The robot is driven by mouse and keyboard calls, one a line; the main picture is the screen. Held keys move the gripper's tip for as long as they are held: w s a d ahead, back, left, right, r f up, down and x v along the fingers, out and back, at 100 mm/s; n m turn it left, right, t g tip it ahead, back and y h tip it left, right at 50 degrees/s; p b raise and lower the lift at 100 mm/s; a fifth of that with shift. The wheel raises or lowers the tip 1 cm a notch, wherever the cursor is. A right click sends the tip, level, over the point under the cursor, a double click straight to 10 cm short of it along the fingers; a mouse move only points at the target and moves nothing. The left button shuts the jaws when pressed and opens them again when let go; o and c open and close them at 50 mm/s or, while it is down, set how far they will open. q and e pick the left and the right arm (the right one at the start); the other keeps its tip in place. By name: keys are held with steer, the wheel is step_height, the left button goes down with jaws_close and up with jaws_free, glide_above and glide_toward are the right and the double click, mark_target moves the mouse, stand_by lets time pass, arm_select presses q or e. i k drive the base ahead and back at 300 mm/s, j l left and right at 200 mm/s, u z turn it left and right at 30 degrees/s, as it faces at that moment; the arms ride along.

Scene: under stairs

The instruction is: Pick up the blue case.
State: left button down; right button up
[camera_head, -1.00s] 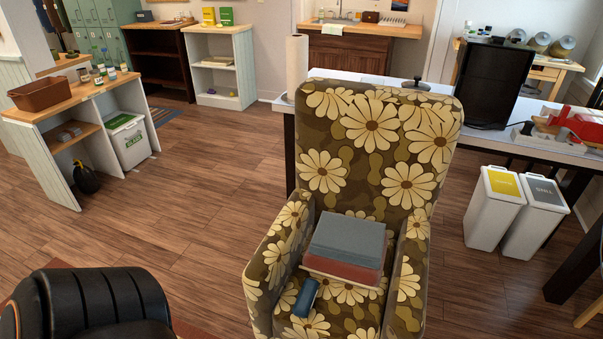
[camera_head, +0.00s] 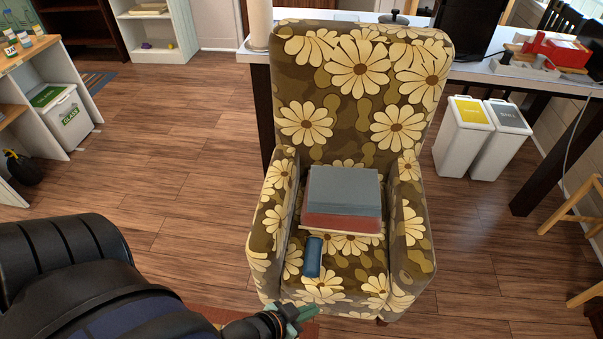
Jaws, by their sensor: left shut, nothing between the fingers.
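The blue case (camera_head: 313,257) is a small dark blue block lying on the seat of the flowered armchair (camera_head: 361,63), near the seat's front left. My left gripper (camera_head: 304,314) is low in the picture, in front of the chair's front edge and nearer to me than the case. Its greenish fingers are shut and empty, apart from the case. The case is in full view. My right gripper does not show.
A grey-blue book (camera_head: 342,190) lies on a red book (camera_head: 340,219) just behind the case. The chair's armrests flank the seat. A white-topped table (camera_head: 480,72) is behind the armchair. Wooden floor is clear to the left.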

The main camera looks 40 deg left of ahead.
mark_target(312, 265)
steer(key=j, duration=0.65)
steer(key=k+j, duration=0.1)
steer(key=j, duration=0.5)
steer(key=k+j, duration=0.1)
steer(key=j, duration=0.55)
steer(key=i+j, duration=0.1)
steer(key=j, duration=0.2)
steer(key=i+j, duration=0.25)
steer(key=j, duration=0.3)
